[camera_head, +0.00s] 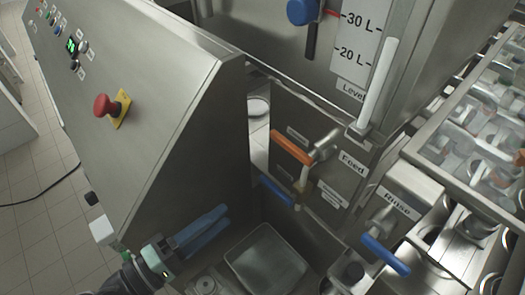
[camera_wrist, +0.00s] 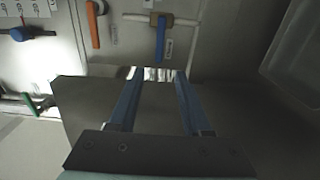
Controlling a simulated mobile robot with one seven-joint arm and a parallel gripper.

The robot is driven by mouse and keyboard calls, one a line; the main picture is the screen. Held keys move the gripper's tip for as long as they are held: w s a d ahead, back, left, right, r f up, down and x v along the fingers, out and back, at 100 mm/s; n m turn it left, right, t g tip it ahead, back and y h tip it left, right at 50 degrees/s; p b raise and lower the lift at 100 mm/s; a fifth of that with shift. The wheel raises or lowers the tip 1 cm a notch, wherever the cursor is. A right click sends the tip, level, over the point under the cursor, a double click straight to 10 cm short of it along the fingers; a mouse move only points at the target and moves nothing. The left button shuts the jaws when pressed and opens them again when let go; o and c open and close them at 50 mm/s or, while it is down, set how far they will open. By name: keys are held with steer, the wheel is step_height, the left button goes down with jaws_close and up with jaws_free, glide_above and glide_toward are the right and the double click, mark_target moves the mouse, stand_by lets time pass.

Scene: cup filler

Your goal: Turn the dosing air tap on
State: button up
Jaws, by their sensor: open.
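A blue lever handle (camera_head: 276,191) sits low on the steel panel, below an orange lever handle (camera_head: 290,147) near the "Feed" label. In the wrist view, a blue handle (camera_wrist: 161,38) on a brass-coloured tap body hangs beyond the fingertips, roughly in line with the gap between them. An orange handle (camera_wrist: 93,24) is to its left. The small labels are too blurred to read, so I cannot tell which tap is the dosing air tap. My gripper (camera_head: 220,220), with blue fingers, is at the lower left of the handles. In the wrist view its fingers (camera_wrist: 156,76) are apart, with nothing between them.
A sloped steel control cabinet with a red emergency button (camera_head: 103,106) stands at the left, close to my gripper. A steel tray (camera_head: 265,258) lies right of the gripper. The blue "Rinse" lever (camera_head: 385,255) sticks out at the lower right. A green handle (camera_wrist: 31,103) shows in the wrist view.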

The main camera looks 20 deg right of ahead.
mark_target(267, 186)
steer(key=p+x, duration=0.2)
steer(key=x, duration=1)
steer(key=shift+d+p, duration=0.3)
steer(key=shift+d, duration=0.1)
jaws_close()
stand_by(0.8)
